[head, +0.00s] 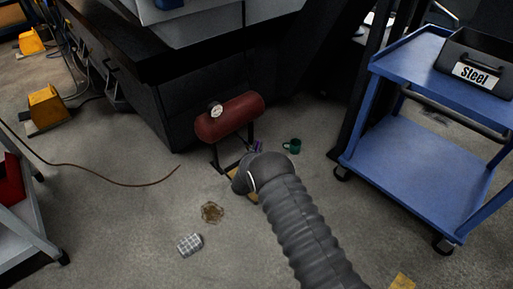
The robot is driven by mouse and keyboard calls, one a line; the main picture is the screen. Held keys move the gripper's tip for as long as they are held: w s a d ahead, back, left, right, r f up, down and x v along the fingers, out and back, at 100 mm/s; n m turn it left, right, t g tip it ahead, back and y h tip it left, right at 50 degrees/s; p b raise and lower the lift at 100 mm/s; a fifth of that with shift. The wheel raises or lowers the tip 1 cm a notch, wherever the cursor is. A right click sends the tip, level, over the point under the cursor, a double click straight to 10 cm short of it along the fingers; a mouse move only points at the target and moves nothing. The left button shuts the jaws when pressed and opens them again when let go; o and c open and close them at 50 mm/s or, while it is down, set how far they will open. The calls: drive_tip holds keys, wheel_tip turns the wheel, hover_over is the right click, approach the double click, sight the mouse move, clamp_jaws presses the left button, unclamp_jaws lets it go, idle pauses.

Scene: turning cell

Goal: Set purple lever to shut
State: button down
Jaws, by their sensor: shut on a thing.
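A small purple piece (258,146), which looks like the purple lever, shows just above my arm's bend, below the right end of a red tank (229,118). Only a little of it shows, so I cannot tell its position. The tank lies level on a dark stand and has a round white gauge at its left end. My grey sleeved arm reaches in from the bottom right and bends in front of the stand. My gripper's fingers are hidden behind the arm, and whatever they touch cannot be seen.
A green mug (292,146) stands on the floor right of the lever. A brown stain (212,212) and a grey checked object (190,244) lie at front left. A blue cart (420,175) with a bin labelled Steel (480,66) stands right. A dark machine (190,80) is behind.

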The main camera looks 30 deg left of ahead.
drive_tip(key=f+m+g+p, duration=0.1)
drive_tip(key=g+p, duration=0.2)
drive_tip(key=g, duration=0.1)
drive_tip(key=w+f+m+g+y+p, duration=0.1)
drive_tip(key=m+g+p, duration=0.1)
drive_tip(key=g+p, duration=0.1)
drive_tip(key=w+d+f+m+g+y+p, duration=0.1)
drive_tip(key=m+g+p, duration=0.1)
drive_tip(key=g, duration=0.3)
drive_tip(key=shift+w+f+p, duration=0.15)
drive_tip(key=shift+w+p, duration=0.05)
drive_tip(key=shift+p, duration=0.4)
idle(0.6)
drive_tip(key=c, duration=1.2)
unclamp_jaws()
drive_tip(key=shift+s, duration=0.1)
